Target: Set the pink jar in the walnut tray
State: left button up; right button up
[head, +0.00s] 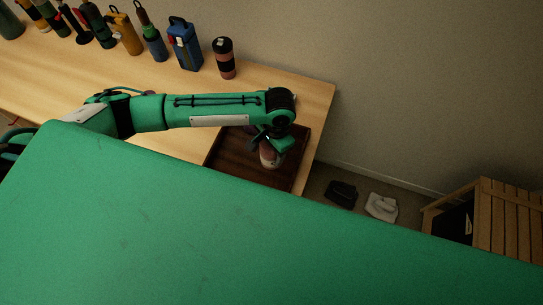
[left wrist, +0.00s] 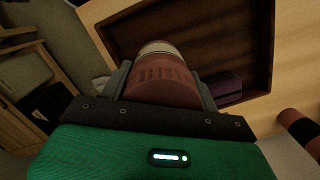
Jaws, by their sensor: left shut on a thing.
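The pink jar (head: 268,158) has a pale end and shows in the left wrist view (left wrist: 162,78) between my two fingers. My left gripper (head: 270,142) is shut on it. In the head view the jar appears over the right part of the walnut tray (head: 223,164), a dark brown tray near the table's right end. In the left wrist view the jar overlaps the tray's rim (left wrist: 101,19). I cannot tell whether the jar touches the tray floor. The gripper hides part of the jar. My right gripper is not in view.
A purple thing (left wrist: 226,86) lies in the tray beside the jar. A slatted wooden piece (head: 505,215) stands on the floor at right.

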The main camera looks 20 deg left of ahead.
pick_arm(q)
notch_tip(320, 180, down, 3)
jog(key=shift+f, duration=0.15)
notch_tip(320, 180, down, 4)
jog(key=shift+r+p, duration=0.15)
jog(key=shift+p, duration=0.4)
jog(key=o, duration=1.2)
jog(key=shift+f, duration=0.2)
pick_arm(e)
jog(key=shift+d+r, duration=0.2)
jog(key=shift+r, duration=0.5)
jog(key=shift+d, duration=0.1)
